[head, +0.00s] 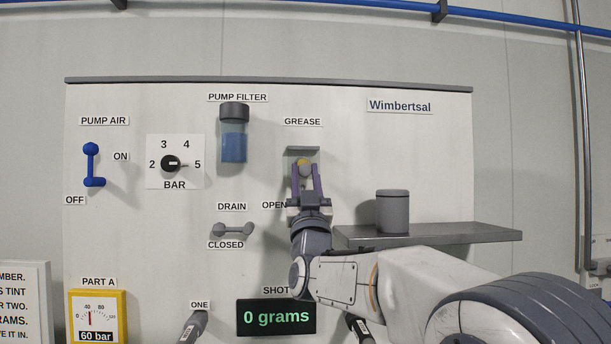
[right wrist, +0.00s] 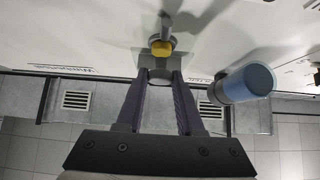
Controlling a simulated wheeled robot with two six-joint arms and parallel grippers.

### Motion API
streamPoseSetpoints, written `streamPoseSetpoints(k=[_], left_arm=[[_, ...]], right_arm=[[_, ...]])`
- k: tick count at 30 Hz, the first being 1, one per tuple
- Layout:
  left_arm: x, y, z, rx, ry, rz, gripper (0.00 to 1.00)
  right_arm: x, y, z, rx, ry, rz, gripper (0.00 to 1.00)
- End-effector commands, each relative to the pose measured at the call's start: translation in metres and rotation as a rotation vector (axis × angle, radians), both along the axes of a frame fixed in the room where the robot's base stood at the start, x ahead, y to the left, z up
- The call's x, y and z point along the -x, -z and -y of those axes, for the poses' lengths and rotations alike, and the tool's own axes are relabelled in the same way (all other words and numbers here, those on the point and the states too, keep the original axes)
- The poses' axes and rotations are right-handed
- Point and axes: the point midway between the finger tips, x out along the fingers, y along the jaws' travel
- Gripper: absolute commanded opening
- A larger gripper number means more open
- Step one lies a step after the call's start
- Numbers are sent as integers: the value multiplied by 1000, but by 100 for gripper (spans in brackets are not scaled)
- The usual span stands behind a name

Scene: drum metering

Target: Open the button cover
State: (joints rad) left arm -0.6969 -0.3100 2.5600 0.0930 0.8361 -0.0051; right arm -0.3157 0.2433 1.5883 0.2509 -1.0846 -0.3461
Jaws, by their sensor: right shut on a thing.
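My right gripper (head: 304,168) reaches up to the panel under the GREASE label, its two purple fingers closed around a grey part of the grease fitting (right wrist: 160,75). I cannot pick out a separate button cover; my right arm hides part of the panel below the fitting, beside the OPEN label. My left gripper is not in view.
A pump filter (head: 233,140) with a blue bowl is left of the gripper. A grey shelf (head: 450,234) with a grey canister (head: 392,212) juts out at right. A drain lever (head: 233,230) and a 0 grams display (head: 276,318) are lower.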

Motion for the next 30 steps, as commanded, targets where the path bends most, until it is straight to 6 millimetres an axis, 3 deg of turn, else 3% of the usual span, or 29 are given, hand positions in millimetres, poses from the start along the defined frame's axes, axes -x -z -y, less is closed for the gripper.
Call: streamPoseSetpoints(k=[14, 24, 30], left_arm=[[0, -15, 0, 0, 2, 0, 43], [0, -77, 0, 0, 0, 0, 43], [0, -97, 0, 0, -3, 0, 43]], right_arm=[[12, -18, 0, -1, -3, -155, 0], [22, -43, -1, 0, -3, -419, 0], [25, -47, -1, 0, -3, -520, 0]])
